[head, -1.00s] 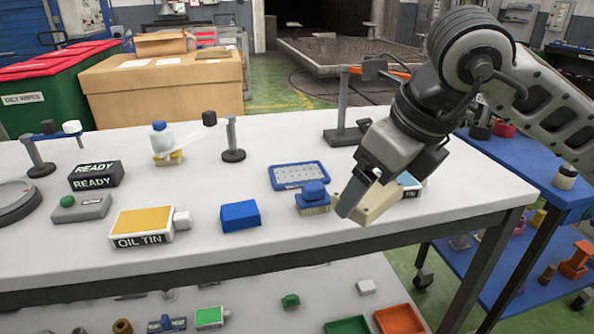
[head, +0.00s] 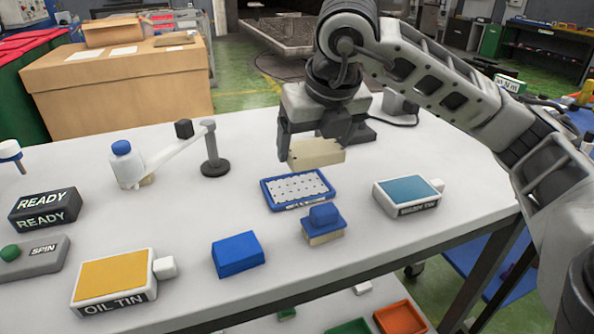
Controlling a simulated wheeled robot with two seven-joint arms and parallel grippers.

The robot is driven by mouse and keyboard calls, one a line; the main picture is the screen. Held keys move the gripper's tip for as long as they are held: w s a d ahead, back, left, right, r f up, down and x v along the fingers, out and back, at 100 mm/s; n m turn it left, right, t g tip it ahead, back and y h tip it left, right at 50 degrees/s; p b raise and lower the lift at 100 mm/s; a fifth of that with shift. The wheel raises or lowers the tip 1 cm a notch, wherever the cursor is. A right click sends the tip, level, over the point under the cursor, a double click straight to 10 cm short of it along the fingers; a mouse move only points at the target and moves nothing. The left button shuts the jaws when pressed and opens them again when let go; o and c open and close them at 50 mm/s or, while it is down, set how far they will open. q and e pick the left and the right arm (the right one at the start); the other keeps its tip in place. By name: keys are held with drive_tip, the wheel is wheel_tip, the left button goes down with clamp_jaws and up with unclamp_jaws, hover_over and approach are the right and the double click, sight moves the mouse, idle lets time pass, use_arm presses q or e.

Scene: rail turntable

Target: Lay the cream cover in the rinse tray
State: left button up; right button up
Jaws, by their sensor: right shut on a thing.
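The cream cover (head: 318,154) is a pale, flat block in the jaws of my right gripper (head: 315,143). The gripper is shut on it and points down. The cover is held just beyond the far edge of a blue-rimmed tray (head: 266,195) with a white dotted floor, seemingly above the table. This tray looks like the rinse tray; its front label is too small to read. Nothing lies in it. My left gripper is not in view.
A blue-topped cream block (head: 323,228) stands in front of the tray, with a blue block (head: 237,254) left of it. A teal-topped tin (head: 407,194) stands right. A post (head: 211,150) with a white arm and bottle (head: 126,163) stands left. The yellow OIL TIN (head: 115,280) is front left.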

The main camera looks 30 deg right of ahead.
drive_tip(key=w+f, duration=0.4)
drive_tip(key=f, duration=0.1)
drive_tip(key=shift+w+d+f, duration=0.1)
drive_tip(key=shift+w+d, duration=0.15)
drive_tip(key=shift+w, duration=0.1)
drive_tip(key=x, duration=0.3)
drive_tip(key=shift+s+a+f, duration=0.1)
drive_tip(key=shift+s+f, duration=0.15)
drive_tip(key=shift+f, duration=0.25)
